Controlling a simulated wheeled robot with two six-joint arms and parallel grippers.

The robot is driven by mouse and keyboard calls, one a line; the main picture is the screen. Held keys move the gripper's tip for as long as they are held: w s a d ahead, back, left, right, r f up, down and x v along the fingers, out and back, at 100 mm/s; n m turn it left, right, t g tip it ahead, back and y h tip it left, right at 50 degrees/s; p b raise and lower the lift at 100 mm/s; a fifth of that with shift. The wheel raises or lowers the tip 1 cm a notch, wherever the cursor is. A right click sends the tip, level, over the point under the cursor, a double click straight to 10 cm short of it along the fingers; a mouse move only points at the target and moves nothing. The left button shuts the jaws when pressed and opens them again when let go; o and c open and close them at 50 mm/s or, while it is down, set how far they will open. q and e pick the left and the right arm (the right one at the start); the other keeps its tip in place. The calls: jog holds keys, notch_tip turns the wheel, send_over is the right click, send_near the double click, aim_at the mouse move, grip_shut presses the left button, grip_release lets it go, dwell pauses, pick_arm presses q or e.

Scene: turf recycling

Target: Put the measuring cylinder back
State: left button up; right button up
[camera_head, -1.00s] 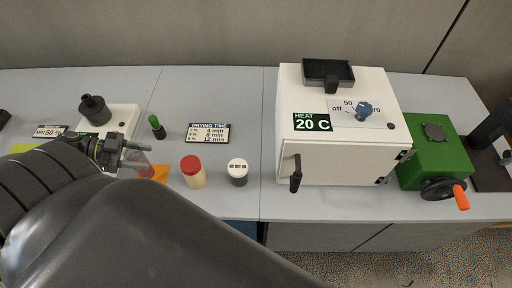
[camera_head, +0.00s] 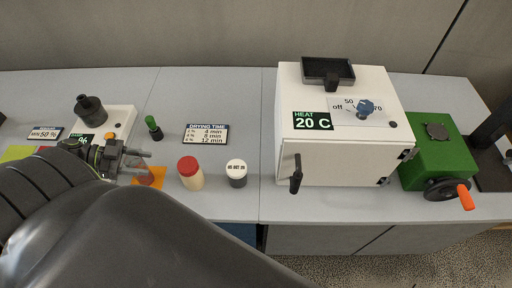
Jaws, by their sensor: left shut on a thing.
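My left gripper (camera_head: 138,160) is at the left of the bench, shut on a clear thing that seems to be the measuring cylinder (camera_head: 132,168). Only part of the cylinder shows; its base and the rest are hidden or too faint to tell. An orange card (camera_head: 152,178) with a reddish patch lies just right of and below the fingers. I cannot tell whether the cylinder touches the bench. My right gripper is not in view.
A red-capped jar (camera_head: 191,174) and a white-lidded jar (camera_head: 237,173) stand right of the gripper. A white meter (camera_head: 122,117), a green-topped bottle (camera_head: 153,128) and a drying-time sign (camera_head: 206,134) are behind. A white oven (camera_head: 345,148) and green box (camera_head: 432,160) stand right.

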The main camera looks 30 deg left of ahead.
pick_arm(q)
jog(key=shift+f, duration=0.3)
jog(key=o, duration=1.5)
jog(key=shift+b+v, duration=2.55)
jog(key=shift+v, duration=6.15)
